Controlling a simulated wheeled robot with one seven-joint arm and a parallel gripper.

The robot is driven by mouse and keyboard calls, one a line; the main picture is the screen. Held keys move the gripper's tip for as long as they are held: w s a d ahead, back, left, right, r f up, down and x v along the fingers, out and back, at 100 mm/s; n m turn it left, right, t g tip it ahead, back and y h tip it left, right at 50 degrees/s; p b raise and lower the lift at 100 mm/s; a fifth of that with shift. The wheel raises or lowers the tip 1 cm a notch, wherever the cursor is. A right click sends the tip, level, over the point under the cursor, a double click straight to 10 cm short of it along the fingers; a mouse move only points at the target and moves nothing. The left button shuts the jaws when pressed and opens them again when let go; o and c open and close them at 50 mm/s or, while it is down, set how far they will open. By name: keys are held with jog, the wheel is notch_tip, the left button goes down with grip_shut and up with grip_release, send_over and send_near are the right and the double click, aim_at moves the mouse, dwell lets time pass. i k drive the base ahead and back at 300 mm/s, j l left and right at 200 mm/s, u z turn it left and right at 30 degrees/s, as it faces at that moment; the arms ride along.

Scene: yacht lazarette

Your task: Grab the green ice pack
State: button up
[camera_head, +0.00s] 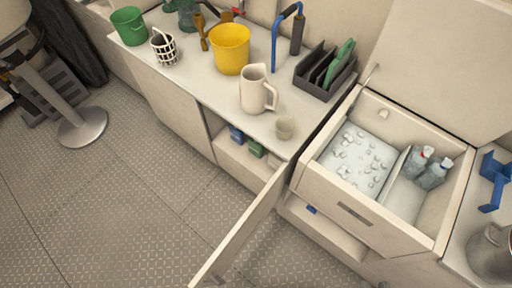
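A small green block (256,148) lies in the open low cabinet under the counter, beside a blue block (236,134). It may be the green ice pack, but it is too small to tell. A flat green slab (341,62) stands tilted in a dark slotted rack (318,91) on the counter; I cannot tell whether it is an ice pack. The open cooler box (340,189) holds ice (358,160) on the left and two bottles (432,174) on the right. My gripper is not in view.
The cabinet door (241,228) stands open, jutting over the floor. The textured floor (120,200) at left is largely clear.

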aim_at(256, 148)
jog(key=i+j+u, duration=0.1)
jog(key=j, duration=0.35)
jog(key=i+j+u, duration=0.1)
jog(key=i+j, duration=0.2)
jog(key=j, duration=0.15)
jog(key=i+j+u, duration=0.1)
jog(key=j, duration=0.3)
jog(key=i+j+u, duration=0.1)
jog(key=i+j, duration=0.25)
jog(key=i+j+u, duration=0.1)
jog(key=i+j, duration=0.15)
jog(key=j, duration=0.2)
